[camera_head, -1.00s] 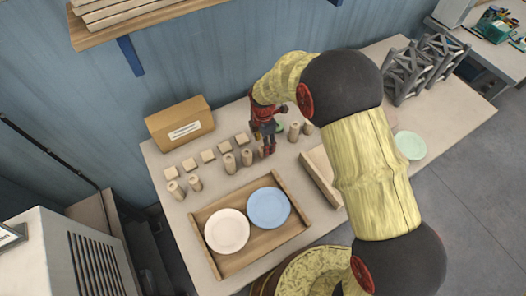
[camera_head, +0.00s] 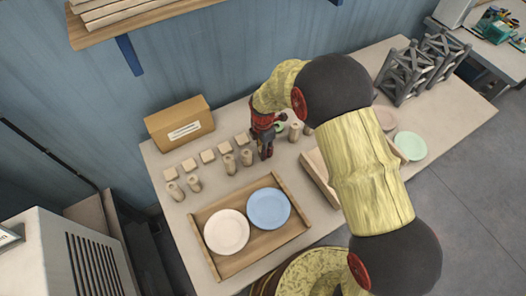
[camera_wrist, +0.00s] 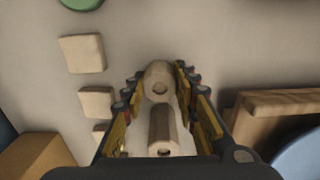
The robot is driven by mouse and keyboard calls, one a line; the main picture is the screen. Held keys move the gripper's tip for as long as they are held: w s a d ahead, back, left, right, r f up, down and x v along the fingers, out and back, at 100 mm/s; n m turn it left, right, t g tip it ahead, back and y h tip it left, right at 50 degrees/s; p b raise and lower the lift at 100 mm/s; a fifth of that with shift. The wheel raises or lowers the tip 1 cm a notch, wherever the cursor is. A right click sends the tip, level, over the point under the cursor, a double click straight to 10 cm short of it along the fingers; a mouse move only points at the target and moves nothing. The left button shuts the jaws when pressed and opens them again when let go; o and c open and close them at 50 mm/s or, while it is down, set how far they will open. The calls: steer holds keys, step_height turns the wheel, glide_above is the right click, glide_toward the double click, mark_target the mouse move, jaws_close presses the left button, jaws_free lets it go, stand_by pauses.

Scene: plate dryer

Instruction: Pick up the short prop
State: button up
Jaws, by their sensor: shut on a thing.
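My gripper (camera_head: 266,152) points down among the row of wooden props behind the tray. In the wrist view my gripper (camera_wrist: 160,76) is shut on a short round wooden prop (camera_wrist: 158,82), which sits between the fingertips. A second round prop (camera_wrist: 163,132) shows below it in that picture, with space on either side. In the head view the held prop is hidden by my gripper. Two props (camera_head: 229,164) (camera_head: 246,158) stand just left of my gripper, and another prop (camera_head: 293,132) stands to its right.
A wooden tray (camera_head: 213,263) with a white plate (camera_head: 227,231) and a blue plate (camera_head: 268,208) lies in front. Square wooden blocks (camera_head: 208,156) line the back, near a cardboard box (camera_head: 180,124). A green plate (camera_head: 410,146) and grey racks (camera_head: 407,75) are at right.

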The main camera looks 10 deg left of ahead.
steer(key=c, duration=0.5)
steer(key=shift+o, duration=0.2)
steer(key=shift+r, duration=0.2)
steer(key=shift+c, duration=0.2)
